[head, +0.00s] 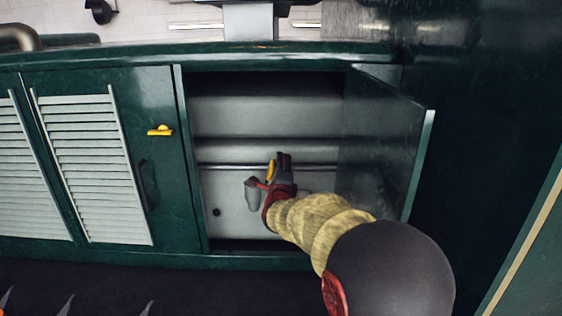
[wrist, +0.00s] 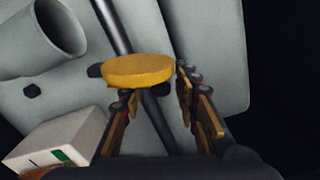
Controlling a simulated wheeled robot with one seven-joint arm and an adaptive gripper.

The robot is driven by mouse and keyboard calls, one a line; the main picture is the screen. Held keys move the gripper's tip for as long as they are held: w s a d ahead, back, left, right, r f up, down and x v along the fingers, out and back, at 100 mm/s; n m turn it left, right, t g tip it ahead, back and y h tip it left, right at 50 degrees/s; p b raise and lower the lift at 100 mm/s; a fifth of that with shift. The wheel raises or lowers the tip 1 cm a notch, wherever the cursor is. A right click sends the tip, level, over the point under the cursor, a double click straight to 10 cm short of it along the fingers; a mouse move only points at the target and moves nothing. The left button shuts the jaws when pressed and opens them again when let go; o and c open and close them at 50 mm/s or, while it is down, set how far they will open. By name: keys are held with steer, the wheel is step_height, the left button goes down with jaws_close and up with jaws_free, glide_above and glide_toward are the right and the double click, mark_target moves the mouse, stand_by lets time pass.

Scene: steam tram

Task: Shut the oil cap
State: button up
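The oil cap (wrist: 140,71) is a yellow disc, seen tilted in the wrist view. It stands apart from a grey round neck (wrist: 72,28) whose mouth looks uncovered. In the head view the cap (head: 271,170) is a thin yellow sliver beside my fingers, and the neck (head: 252,193) is just left of my gripper. My gripper (wrist: 157,84) is open, with a gap between its fingers. The cap lies just beyond the fingertips, mostly in front of the left finger. Whether they touch is unclear. The cap's hinge is not clearly visible.
A grey tank (head: 230,115) fills the open green cabinet. Its open door (head: 385,140) stands close on the right of my arm. A shut louvred door with a yellow latch (head: 160,131) is on the left. A white box-like object (wrist: 62,140) shows at lower left.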

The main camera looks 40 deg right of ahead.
steer(key=shift+x, duration=1.85)
steer(key=c, duration=0.8)
jaws_close()
